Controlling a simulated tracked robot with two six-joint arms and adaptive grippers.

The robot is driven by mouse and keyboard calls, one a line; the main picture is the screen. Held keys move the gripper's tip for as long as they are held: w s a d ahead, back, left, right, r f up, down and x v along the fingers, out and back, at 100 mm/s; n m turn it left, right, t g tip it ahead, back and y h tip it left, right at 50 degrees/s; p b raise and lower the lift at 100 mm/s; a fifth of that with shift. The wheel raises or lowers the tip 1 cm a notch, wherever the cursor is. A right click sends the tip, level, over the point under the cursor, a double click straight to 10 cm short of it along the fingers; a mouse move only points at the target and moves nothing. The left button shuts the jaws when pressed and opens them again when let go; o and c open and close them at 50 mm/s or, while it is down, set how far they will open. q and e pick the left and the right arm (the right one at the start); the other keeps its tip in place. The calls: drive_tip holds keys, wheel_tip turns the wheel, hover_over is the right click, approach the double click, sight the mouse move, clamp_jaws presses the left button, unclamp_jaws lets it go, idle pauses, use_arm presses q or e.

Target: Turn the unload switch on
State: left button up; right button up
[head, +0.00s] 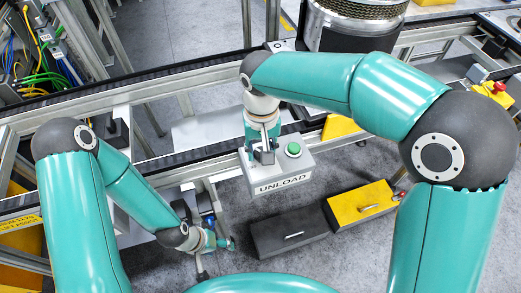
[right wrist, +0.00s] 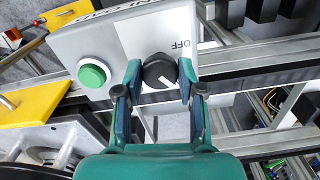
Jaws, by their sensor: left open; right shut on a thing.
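The unload switch is a black round knob (right wrist: 158,68) with a white mark, on the pale UNLOAD box (head: 284,179). My right gripper (right wrist: 160,74) is shut on the knob, a finger on each side, in the right wrist view. The knob's white mark points to the lower right there, away from the OFF label (right wrist: 181,43); an ON label is not visible. In the head view my right gripper (head: 264,155) reaches down onto the box and mostly hides the knob. My left gripper (head: 222,243) is open and empty, low beside the frame, left of the box.
A green button (head: 293,149) sits beside the knob on the same box. A dark case (head: 287,235) and a yellow case (head: 359,204) lie below. A conveyor rail (head: 150,83) runs behind the box. A red stop button (head: 499,87) is at the right.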

drive_tip(key=shift+r+m, duration=0.1)
drive_tip(key=shift+m, duration=0.5)
drive_tip(key=o, duration=1.1)
drive_tip(key=shift+o, duration=0.2)
wheel_tip(320, 180, up, 12)
